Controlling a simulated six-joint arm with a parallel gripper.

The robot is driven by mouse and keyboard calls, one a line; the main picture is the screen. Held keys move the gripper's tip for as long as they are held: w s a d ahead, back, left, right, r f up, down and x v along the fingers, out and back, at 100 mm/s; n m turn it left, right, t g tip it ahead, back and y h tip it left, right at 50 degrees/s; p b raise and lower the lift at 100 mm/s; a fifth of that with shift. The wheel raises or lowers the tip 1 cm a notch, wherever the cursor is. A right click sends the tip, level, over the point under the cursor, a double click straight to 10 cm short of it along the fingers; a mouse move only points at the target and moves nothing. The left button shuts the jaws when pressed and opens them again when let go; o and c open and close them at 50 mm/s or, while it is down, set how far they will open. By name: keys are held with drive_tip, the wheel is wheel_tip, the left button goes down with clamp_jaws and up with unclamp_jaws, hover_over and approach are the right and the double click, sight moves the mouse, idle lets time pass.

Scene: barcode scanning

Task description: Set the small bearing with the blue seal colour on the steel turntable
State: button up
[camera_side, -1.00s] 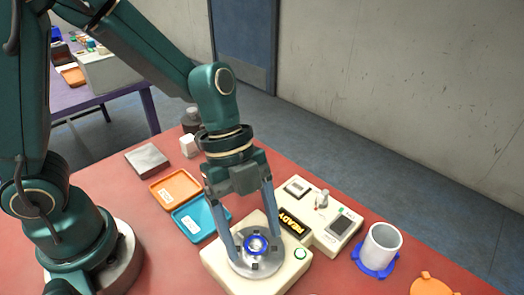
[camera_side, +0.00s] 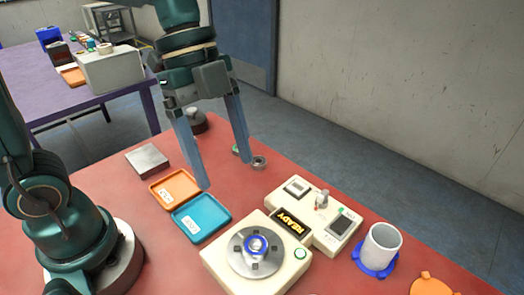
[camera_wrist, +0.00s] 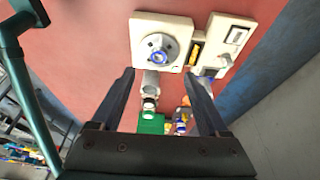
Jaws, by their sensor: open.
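The small bearing with the blue seal (camera_side: 256,244) sits on the middle of the steel turntable (camera_side: 240,263), on top of the cream scanning unit. In the wrist view the blue-sealed bearing (camera_wrist: 157,42) also shows on the turntable (camera_wrist: 141,50). My gripper (camera_side: 226,174) is raised well above the table, up and left of the turntable in the side view. Its two fingers are spread wide with nothing between them. It is apart from the bearing.
An orange tray (camera_side: 175,200) and a blue tray (camera_side: 202,234) lie left of the unit. A small grey bearing (camera_side: 260,162) lies behind it. A white cup in a blue holder (camera_side: 379,270) stands right. A grey metal block (camera_side: 147,160) lies at the back left.

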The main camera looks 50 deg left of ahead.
drive_tip(key=s+a+n+t+y, duration=0.2)
drive_tip(key=a+n+t, duration=0.1)
drive_tip(key=n, duration=0.6)
drive_tip(key=s+a+f+n+t+y, duration=0.1)
drive_tip(key=a+n, duration=0.3)
drive_tip(key=n, duration=0.4)
drive_tip(key=shift+s+a+f+n+t+y, duration=0.3)
drive_tip(key=shift+s+n+t+y, duration=0.1)
drive_tip(key=shift+s+t, duration=0.45)
